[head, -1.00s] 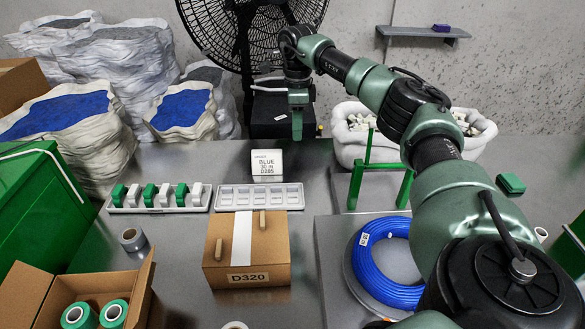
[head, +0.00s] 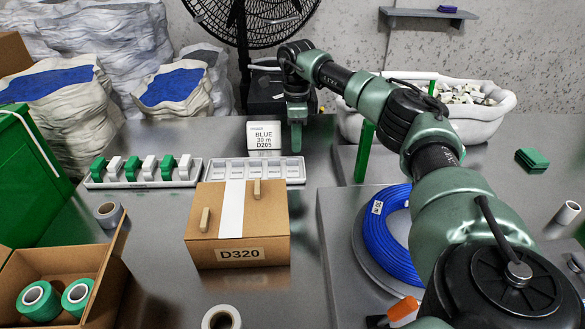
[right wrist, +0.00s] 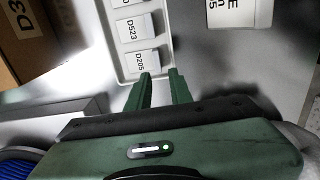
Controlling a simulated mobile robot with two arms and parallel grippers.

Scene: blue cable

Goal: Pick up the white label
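A white card (head: 265,136) reading "BLUE 30 m D205" stands behind a grey tray (head: 254,181); part of it shows in the right wrist view (right wrist: 233,10). The tray has several sections with white labels. The right wrist view shows two of these, a D523 label (right wrist: 131,29) and a D205 label (right wrist: 142,60). I cannot tell which white one the task names. My right gripper (head: 296,148) hangs at the tray's right end. In the right wrist view its fingers (right wrist: 161,73) are apart and empty, near the D205 label. My left gripper is not in view.
A closed carton (head: 258,246) marked D320 stands in front of the tray. A second tray (head: 143,184) holds green and white pieces. A blue cable coil (head: 381,233) lies right, beside a green post (head: 365,151). An open carton (head: 100,258) holds green rolls.

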